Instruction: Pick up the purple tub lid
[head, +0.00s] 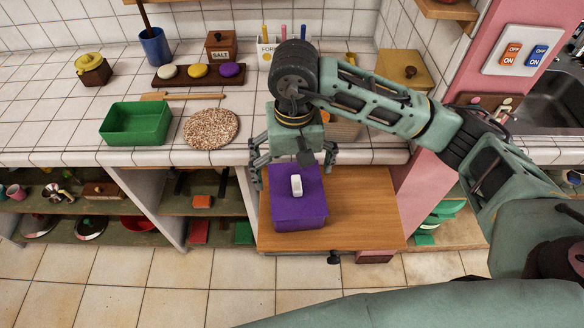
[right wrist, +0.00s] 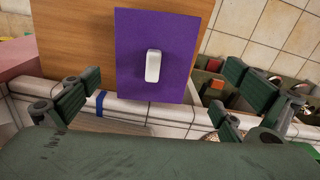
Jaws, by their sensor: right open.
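The purple tub lid (head: 285,210) lies flat on a purple tub (head: 303,222) and has a small white handle (head: 296,185) upright on it. The tub stands on a wooden pull-out board (head: 365,205) below the counter edge. My right gripper (head: 293,168) is open, with its fingers spread apart above the lid's back edge. In the right wrist view the lid (right wrist: 180,80) and its white handle (right wrist: 153,66) show between and beyond the open fingers, touching neither. The gripper holds nothing. My left gripper is not in view.
On the counter are a green bin (head: 135,123), a speckled round mat (head: 211,128), a tray (head: 198,80) with several coloured discs, a salt box (head: 221,46) and a wooden box (head: 403,70). The counter edge runs just behind the tub. Open shelves (head: 200,206) lie left of the board.

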